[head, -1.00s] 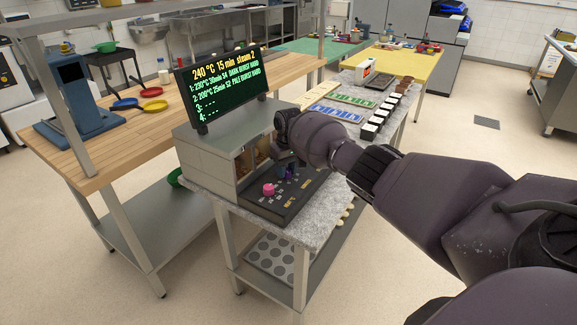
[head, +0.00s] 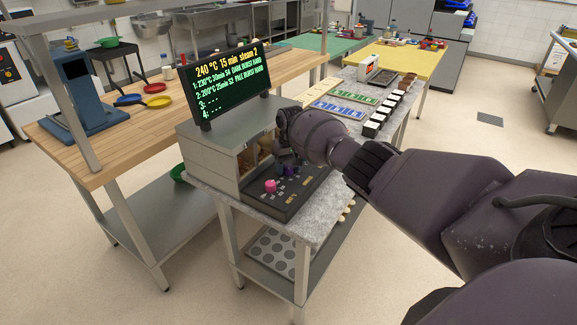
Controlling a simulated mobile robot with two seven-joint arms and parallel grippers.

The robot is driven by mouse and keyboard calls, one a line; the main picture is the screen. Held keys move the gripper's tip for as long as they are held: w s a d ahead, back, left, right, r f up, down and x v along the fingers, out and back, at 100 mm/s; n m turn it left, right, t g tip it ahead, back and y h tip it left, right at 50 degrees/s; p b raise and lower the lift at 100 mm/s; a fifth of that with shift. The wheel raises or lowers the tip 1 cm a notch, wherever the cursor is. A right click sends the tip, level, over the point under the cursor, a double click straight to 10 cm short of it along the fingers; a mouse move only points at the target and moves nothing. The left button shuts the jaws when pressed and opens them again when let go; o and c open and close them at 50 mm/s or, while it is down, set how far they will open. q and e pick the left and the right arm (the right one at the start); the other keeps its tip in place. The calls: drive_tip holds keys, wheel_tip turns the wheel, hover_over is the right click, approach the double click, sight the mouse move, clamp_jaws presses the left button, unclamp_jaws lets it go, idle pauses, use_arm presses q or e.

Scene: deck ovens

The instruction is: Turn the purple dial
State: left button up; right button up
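The purple dial (head: 289,170) sits on the dark control panel (head: 287,203) of the small deck oven (head: 210,158). It is partly hidden by my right gripper (head: 284,158). A pink dial (head: 270,186) stands in front of it to the left on the same panel and is clear of the gripper. My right arm comes in from the right, and its gripper points down just over the purple dial. The fingers are small, dark and mostly hidden by the wrist, so I cannot tell whether they are open, shut or touching the dial. My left gripper is not in view.
A screen (head: 222,81) with green and yellow text stands on the oven. The oven rests on a marble-topped table (head: 322,208) with blue (head: 338,110) and green (head: 354,97) card rows behind. A wooden bench (head: 150,123) is at the left. The floor is clear.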

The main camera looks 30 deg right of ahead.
sight(290, 166)
drive_tip(key=shift+o, duration=0.3)
drive_tip(key=shift+r, duration=0.15)
drive_tip(key=shift+r, duration=0.25)
wheel_tip(290, 166, up, 10)
drive_tip(key=p, duration=0.2)
drive_tip(key=shift+d, duration=0.3)
drive_tip(key=shift+s, duration=0.1)
